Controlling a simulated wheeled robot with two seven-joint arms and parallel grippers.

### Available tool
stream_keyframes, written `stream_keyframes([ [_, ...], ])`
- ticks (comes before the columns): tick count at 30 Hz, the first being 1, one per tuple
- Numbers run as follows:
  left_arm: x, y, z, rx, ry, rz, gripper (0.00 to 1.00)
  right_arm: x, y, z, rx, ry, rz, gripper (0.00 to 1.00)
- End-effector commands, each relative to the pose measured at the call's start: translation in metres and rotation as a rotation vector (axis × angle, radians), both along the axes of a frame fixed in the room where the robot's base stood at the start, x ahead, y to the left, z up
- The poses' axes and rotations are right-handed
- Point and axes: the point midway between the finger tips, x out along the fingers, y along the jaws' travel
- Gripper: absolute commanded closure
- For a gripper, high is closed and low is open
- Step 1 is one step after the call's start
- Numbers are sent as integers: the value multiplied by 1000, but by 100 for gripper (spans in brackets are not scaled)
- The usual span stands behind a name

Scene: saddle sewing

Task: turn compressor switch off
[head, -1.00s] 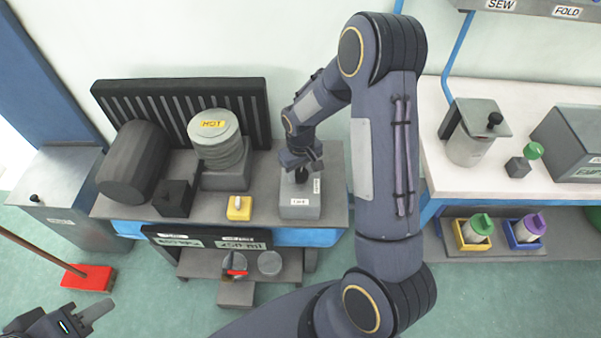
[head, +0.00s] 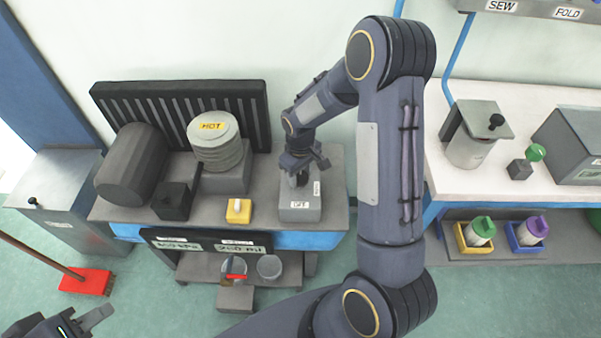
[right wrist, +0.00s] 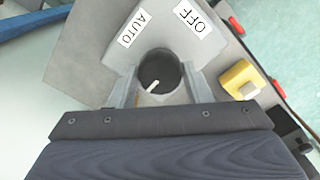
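The compressor switch is a grey box (head: 300,209) on the bench with a dark round knob. In the right wrist view the knob (right wrist: 160,68) has a white pointer mark, with an AUTO label (right wrist: 132,28) at upper left and an OFF label (right wrist: 194,18) at upper right. My right gripper (head: 300,176) points down over the box. In the right wrist view its fingers stand apart, one on each side of the knob; I cannot tell whether they touch it. My left gripper (head: 92,320) is at the lower left, far from the switch, its finger opening unclear.
A yellow block with a white button (head: 238,211) sits left of the switch. A HOT-labelled cylinder (head: 214,145), a dark tank (head: 133,165) and a black box (head: 172,201) stand behind and left.

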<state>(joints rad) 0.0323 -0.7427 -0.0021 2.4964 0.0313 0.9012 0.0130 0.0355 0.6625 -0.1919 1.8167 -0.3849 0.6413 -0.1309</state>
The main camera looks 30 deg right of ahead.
Motion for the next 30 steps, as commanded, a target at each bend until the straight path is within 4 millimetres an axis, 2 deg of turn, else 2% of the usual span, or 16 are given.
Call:
stream_keyframes([
  [1, 0, 0, 0, 0, 0, 0, 64, 0, 0, 0, 0, -1, 0, 49],
  [4, 0, 0, 0, 0, 0, 0, 64, 0, 0, 0, 0, -1, -1, 36],
  [14, 0, 0, 0, 0, 0, 0, 64, 1, 0, 4, 1, -2, -3, 36],
  [17, 0, 0, 0, 0, 0, 0, 64, 1, 0, 16, 0, -4, -2, 36],
  [24, 0, 0, 0, 0, 0, 0, 64, 1, 0, 57, 1, -6, -3, 36],
  [30, 0, 0, 0, 0, 0, 0, 64, 1, 0, 76, 1, -2, -2, 36],
])
